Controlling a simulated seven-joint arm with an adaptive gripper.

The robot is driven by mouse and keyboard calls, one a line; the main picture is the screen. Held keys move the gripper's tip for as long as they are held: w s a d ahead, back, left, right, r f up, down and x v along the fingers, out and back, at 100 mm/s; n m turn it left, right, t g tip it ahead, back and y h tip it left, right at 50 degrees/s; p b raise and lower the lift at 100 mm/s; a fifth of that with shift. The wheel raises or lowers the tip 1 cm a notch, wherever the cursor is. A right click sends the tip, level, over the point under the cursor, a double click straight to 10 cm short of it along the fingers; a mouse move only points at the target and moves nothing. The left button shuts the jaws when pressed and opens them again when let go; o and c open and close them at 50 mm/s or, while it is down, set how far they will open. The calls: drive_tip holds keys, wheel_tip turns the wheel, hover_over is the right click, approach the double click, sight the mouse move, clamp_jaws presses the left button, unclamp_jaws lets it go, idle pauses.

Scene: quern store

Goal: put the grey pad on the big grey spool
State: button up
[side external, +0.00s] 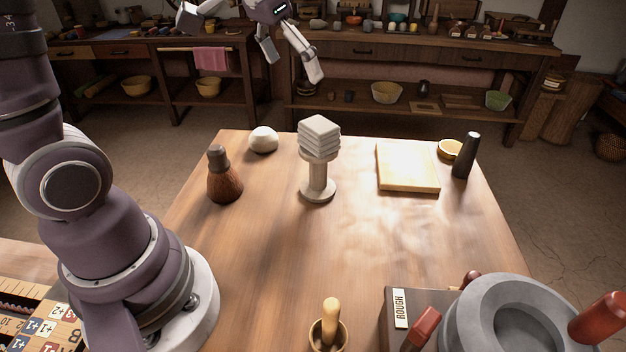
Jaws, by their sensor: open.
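A big grey spool (318,182) stands upright on the table, with a round base and a narrow stem. A pale grey square pad (320,126) sits on top of it; it looks like several square layers stacked, and I cannot tell whether they are separate pieces.
A brown bottle-shaped thing (224,182) and white rounded lump (263,140) stand left of the spool. A pale board (407,180), yellow bowl (447,152) and dark post (466,157) are right. A grey quern (465,325) and wooden cup (342,342) stand in front. The table's middle is clear.

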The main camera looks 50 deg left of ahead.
drive_tip(key=s+d+f, duration=0.1)
drive_tip(key=s+d, duration=0.1)
drive_tip(key=s, duration=0.3)
drive_tip(key=s+d+f+t, duration=0.1)
drive_tip(key=s+d, duration=0.2)
drive_tip(key=s, duration=0.3)
drive_tip(key=shift+s+f, duration=0.25)
drive_tip(key=shift+f, duration=0.05)
